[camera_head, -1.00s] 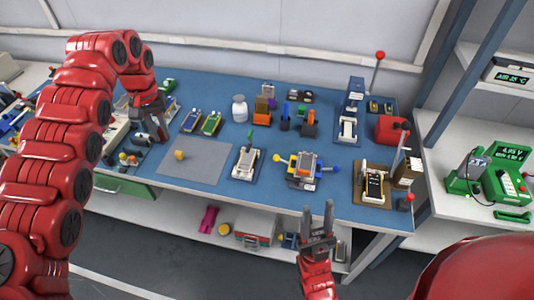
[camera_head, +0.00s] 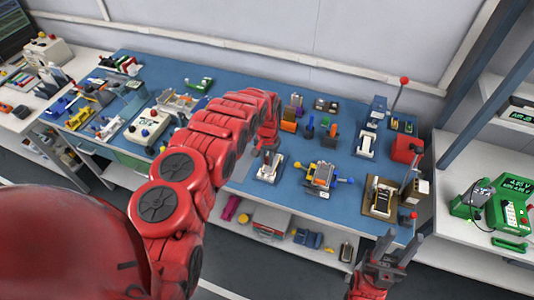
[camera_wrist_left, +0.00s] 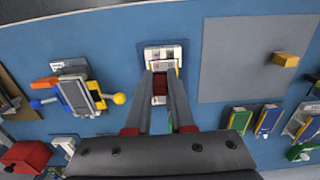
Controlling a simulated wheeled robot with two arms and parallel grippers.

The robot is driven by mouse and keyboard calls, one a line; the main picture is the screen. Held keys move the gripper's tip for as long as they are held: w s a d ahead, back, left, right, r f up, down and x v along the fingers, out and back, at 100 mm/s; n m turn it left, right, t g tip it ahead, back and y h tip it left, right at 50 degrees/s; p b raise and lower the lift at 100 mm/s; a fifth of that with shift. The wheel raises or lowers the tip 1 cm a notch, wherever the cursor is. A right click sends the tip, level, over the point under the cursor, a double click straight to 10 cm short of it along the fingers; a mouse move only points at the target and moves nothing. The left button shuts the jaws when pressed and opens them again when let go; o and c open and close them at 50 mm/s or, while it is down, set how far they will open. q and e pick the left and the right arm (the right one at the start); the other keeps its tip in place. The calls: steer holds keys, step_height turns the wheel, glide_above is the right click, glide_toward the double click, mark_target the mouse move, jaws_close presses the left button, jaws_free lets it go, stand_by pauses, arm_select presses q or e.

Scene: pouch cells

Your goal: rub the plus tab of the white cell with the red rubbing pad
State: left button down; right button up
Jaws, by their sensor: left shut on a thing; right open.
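The white cell (camera_head: 271,172) lies in a holder on a small blue base plate on the blue table. It also shows in the left wrist view (camera_wrist_left: 162,52), just ahead of the fingertips. My left gripper (camera_head: 267,156) is directly over this cell, pointing down. In the left wrist view its jaws (camera_wrist_left: 161,74) are shut on a dark red block, which looks like the red rubbing pad (camera_wrist_left: 161,92). I cannot tell whether the pad touches a tab; the tab markings are too small to read. My right gripper (camera_head: 402,242) is open and empty in front of the table.
A grey clamp with yellow and blue knobs (camera_head: 321,175) stands right of the cell. A grey mat (camera_wrist_left: 240,70) with a yellow block (camera_wrist_left: 286,59) lies on the other side. A lever press (camera_head: 382,196) stands near the right edge, with a red box (camera_head: 405,149) behind.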

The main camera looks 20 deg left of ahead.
arm_select(q)
steer(key=shift+s+a+f+b, duration=0.1)
steer(key=shift+f+b, duration=0.9)
steer(key=shift+f, duration=0.6)
steer(key=shift+s+f+b, duration=0.1)
steer(key=shift+f+b, duration=0.85)
steer(key=shift+f, duration=0.6)
steer(key=shift+f+b, duration=0.35)
steer(key=shift+f, duration=0.1)
